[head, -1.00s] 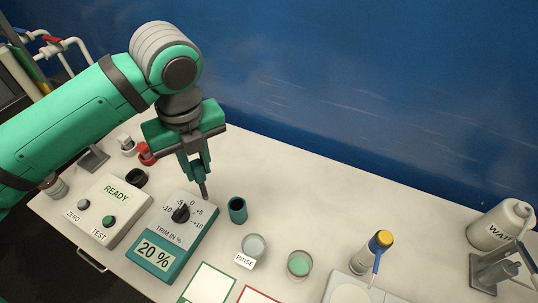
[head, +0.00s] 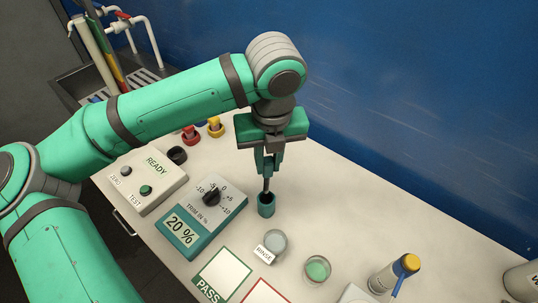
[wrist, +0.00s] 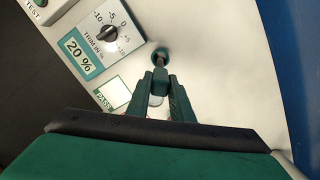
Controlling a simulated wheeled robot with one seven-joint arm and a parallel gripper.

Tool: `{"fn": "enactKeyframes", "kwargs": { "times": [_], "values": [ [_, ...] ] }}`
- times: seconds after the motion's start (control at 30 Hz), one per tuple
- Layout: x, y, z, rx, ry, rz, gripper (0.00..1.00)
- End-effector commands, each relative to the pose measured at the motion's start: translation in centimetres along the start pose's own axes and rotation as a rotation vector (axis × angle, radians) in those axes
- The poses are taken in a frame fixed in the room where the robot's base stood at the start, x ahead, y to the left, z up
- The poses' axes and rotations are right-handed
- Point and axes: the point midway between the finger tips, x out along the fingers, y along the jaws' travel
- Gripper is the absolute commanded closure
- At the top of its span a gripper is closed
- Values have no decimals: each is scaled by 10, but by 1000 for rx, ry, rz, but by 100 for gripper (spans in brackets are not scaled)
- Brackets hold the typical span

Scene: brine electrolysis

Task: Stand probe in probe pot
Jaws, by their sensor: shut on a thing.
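The probe (head: 266,186) is a thin dark rod, held upright in my gripper (head: 267,172). In the head view its lower end meets the mouth of the probe pot (head: 266,208), a small teal cup standing on the white bench. I cannot tell how deep the tip is. In the wrist view, my gripper (wrist: 165,82) is shut on the probe (wrist: 161,63), which lines up with the pot (wrist: 154,54) beyond the fingertips. The inside of the pot is hidden.
The teal trim box (head: 201,219) stands left of the pot. The rinse dish (head: 276,241) and a dish of green liquid (head: 317,268) are in front and to the right. The READY box (head: 155,180) is farther left. The bench behind and right of the pot is clear.

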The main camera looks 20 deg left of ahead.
Motion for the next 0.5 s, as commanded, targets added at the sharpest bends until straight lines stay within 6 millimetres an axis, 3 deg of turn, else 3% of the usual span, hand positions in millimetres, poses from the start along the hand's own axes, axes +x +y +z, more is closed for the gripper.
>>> {"fn": "enactKeyframes", "kwargs": {
  "times": [0.5],
  "values": [
    [35, -2, -4, 2, 0, 0, 100]
  ]
}}
